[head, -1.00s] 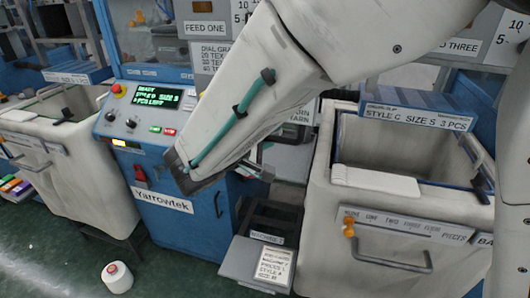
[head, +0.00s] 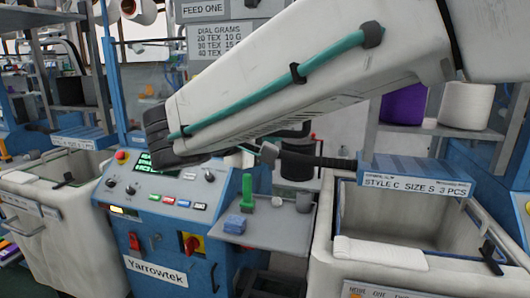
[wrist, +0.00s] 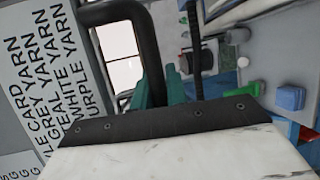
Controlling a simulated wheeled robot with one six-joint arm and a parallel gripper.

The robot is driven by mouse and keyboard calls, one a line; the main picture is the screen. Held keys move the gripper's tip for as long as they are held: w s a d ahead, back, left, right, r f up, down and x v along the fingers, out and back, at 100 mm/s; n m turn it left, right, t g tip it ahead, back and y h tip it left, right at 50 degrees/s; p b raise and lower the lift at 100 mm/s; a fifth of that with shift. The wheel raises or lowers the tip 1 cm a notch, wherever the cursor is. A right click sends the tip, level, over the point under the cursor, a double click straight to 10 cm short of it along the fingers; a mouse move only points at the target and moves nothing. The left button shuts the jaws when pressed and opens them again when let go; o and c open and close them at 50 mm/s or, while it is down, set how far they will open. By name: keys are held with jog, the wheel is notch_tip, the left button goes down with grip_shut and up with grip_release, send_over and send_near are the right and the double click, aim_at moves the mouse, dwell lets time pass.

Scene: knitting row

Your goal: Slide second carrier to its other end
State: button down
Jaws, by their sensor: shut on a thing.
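In the wrist view, my gripper (wrist: 164,92) has its two teal fingers close together around the lower end of a dark bent bar (wrist: 148,40). I cannot tell whether this bar belongs to the second carrier. No carrier shows clearly in either view. In the head view, my forearm crosses the upper middle and hides the fingertips and most of the machine behind it. A black bar (head: 315,160) reaches from beside my wrist to the bin at right.
The control panel (head: 160,185) stands below my wrist. White bins stand left and right; the right bin (head: 330,215) has a blue label bar.

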jog(key=shift+d+r, duration=0.1)
jog(key=shift+r, duration=1.35)
jog(key=c, duration=1.4)
grip_release()
jog(key=shift+f, duration=0.1)
jog(key=shift+s, duration=0.1)
jog(key=v, duration=0.7)
jog(key=shift+s+a, duration=0.25)
jog(key=shift+a, duration=0.05)
